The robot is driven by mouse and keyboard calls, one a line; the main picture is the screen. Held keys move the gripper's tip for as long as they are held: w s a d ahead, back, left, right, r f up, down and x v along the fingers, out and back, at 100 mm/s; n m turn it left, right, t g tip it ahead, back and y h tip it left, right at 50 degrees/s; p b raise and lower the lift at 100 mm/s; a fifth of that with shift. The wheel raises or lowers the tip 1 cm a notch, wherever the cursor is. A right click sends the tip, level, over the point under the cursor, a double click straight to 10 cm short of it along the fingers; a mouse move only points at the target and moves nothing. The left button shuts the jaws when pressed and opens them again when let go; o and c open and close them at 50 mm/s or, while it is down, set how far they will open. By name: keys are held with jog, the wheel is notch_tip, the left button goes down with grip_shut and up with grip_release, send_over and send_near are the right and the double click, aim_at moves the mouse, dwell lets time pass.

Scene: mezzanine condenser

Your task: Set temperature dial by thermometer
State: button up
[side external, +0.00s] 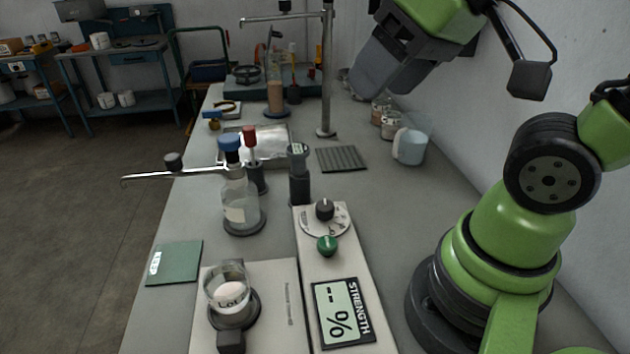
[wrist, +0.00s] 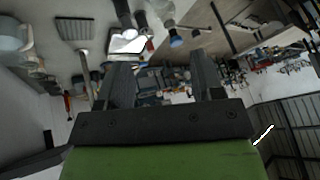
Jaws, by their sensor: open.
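A black dial knob (side external: 324,208) sits on a round, marked white scale on a long pale panel (side external: 347,263). A green knob or button (side external: 327,246) is just in front of it. The panel's display (side external: 342,312) reads "STRENGTH", with dashes and a percent sign. A dark upright holder (side external: 299,180) behind the dial has a small screen at its top; I cannot tell whether it is the thermometer. My gripper (side external: 372,80) is raised above the back right of the bench, well away from the dial. The wrist view shows its fingers (wrist: 162,75) apart, with nothing between them.
A blue-capped bottle (side external: 237,200) stands left of the panel, near a horizontal rod. A tall metal stand (side external: 327,75), a ribbed mat (side external: 342,158) and a beaker (side external: 410,146) are farther back. A wall bounds the right.

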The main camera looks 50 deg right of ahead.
jog(key=w+d+f+n+g, duration=0.2)
jog(key=w+f+n+g, duration=0.1)
jog(key=w+f+n, duration=0.25)
jog(key=n+g+h, duration=0.2)
jog(key=n+g, duration=0.1)
jog(key=n, duration=0.5)
send_over(324, 205)
notch_tip(324, 205, down, 11)
jog(key=shift+r, duration=0.1)
notch_tip(324, 205, down, 9)
jog(key=shift+f, duration=0.15)
jog(key=shift+c, duration=0.4)
jog(key=c, duration=0.8)
jog(key=shift+c, duration=0.2)
